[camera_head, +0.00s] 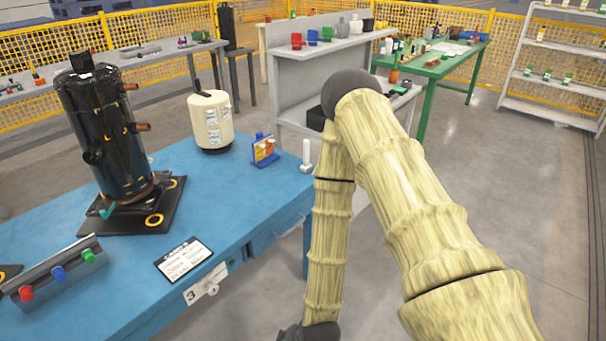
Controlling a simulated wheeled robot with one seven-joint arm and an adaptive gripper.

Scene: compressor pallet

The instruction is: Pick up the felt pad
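I cannot make out a felt pad for certain in the head view. A blue workbench (233,199) fills the left side. A black compressor (101,125) stands upright on it, on a dark base plate (136,219) with yellow-ringed holes. My arm, in a pale yellowish cover, comes from the lower right, bends at the top and runs down beside the bench's right end. Its lower end leaves the picture at the bottom edge, and my gripper is out of view.
On the bench are a cream canister (211,121), a small blue stand (263,150), a black-framed label card (183,259) and a grey rail (57,269) with red, blue and green knobs. Behind stand a grey shelf bench (318,57), a green table (436,65) and white shelving (553,71).

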